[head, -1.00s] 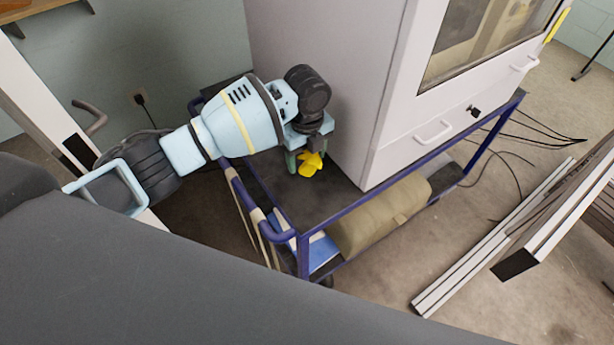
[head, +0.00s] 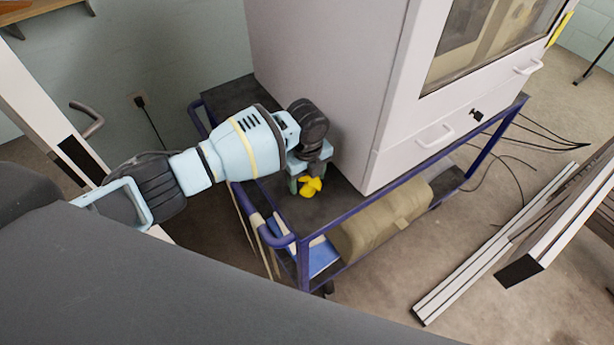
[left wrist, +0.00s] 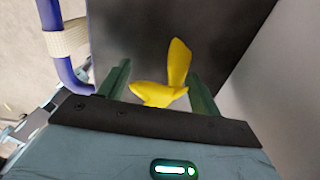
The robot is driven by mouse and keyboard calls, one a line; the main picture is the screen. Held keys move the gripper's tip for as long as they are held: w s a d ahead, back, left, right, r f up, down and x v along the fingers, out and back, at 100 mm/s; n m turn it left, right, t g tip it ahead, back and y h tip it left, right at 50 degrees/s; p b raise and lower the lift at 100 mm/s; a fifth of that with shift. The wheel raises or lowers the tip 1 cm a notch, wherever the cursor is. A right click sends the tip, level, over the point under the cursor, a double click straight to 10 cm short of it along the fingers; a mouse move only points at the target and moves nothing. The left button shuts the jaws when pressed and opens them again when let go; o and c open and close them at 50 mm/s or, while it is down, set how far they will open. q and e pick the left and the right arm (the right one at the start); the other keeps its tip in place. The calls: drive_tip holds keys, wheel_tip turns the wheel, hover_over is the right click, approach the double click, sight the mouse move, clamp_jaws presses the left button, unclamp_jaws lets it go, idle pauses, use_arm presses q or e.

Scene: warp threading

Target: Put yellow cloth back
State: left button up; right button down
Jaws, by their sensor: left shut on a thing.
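The yellow cloth (head: 311,186) is crumpled and sits between the fingers of my left gripper (head: 307,182), over the dark top of the blue-framed cart (head: 335,209). In the left wrist view the cloth (left wrist: 178,65) sticks up between the two green fingers of the gripper (left wrist: 162,90), with a fold spreading toward the left finger. The gripper is shut on it. I cannot tell whether the cloth touches the cart top. My right gripper is not in view.
A large grey cabinet (head: 325,70) stands on the cart, close to the right of my left gripper. A blue rail (head: 262,232) edges the cart. A beige bundle (head: 385,222) lies on the lower shelf. White beams (head: 480,250) lie at the right.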

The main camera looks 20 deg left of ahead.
sight(307, 176)
use_arm(q)
drive_tip(key=shift+f, duration=0.1)
drive_tip(key=o, duration=0.9)
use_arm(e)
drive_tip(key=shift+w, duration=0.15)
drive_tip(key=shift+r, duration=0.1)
use_arm(q)
wheel_tip(307, 176, up, 12)
drive_tip(key=shift+r+p, duration=0.15)
drive_tip(key=shift+p, duration=0.5)
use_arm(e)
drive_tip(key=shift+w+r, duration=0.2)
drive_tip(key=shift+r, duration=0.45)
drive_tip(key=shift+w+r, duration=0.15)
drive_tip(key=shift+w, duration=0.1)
